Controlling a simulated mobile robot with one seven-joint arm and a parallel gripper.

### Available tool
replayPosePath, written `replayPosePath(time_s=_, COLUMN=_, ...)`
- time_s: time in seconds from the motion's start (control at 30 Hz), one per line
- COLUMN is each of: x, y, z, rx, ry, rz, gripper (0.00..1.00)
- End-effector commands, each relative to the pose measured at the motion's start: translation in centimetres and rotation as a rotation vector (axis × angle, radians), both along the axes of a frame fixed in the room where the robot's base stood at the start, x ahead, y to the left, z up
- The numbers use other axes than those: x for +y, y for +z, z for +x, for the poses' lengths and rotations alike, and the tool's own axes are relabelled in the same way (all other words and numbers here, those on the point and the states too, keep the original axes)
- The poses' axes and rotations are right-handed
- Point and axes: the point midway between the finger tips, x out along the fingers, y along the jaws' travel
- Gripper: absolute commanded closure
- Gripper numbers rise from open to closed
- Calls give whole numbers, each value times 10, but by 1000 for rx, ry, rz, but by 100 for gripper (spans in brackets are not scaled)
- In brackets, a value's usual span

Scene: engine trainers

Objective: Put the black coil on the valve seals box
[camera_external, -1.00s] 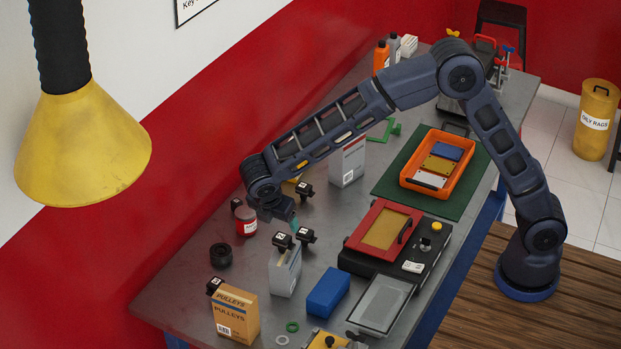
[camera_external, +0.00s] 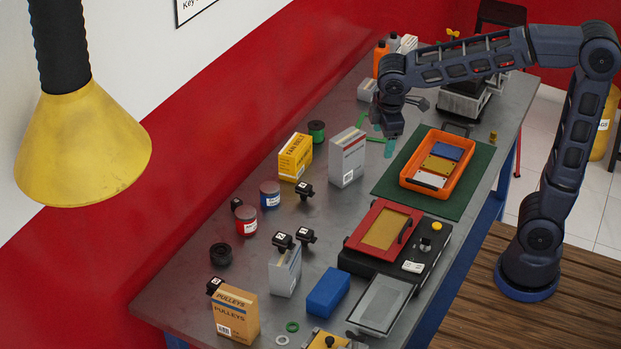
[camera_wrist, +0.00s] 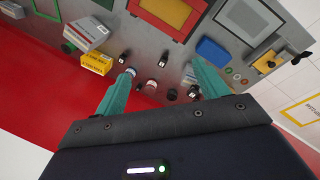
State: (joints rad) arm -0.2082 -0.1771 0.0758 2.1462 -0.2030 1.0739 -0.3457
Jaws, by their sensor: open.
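Several small black coil-like parts with white tags stand on the grey bench: one in the middle (camera_external: 305,190), one beside a grey box (camera_external: 306,236) and one on or behind that box's top (camera_external: 283,241). I cannot tell which is meant. A round black spool (camera_external: 221,254) lies left of them. Two grey-white boxes, one farther back (camera_external: 347,160) and one nearer (camera_external: 286,276), have labels too small to read; either may be the valve seals box. My gripper (camera_external: 388,147) is raised beyond the farther box. In the wrist view my gripper (camera_wrist: 163,88) is open, with nothing held.
A yellow box (camera_external: 294,158), red jar (camera_external: 246,220), blue jar (camera_external: 270,195) and green spool (camera_external: 316,130) stand nearby. The orange PULLEYS box (camera_external: 236,312) and blue box (camera_external: 327,291) are nearer. An orange tray (camera_external: 408,180) and red-framed unit (camera_external: 355,240) line the right side.

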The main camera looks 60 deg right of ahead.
Motion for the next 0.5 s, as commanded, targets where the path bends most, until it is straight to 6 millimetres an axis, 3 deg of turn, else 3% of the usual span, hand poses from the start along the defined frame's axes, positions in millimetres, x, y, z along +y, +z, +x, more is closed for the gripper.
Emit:
replayPosePath(time_s=0.2, x=-38, y=12, z=-58, rx=-84, ry=-186, rz=84, gripper=27)
replayPosePath(time_s=0.5, x=-73, y=8, z=-135, rx=-193, ry=-433, rz=211, gripper=27)
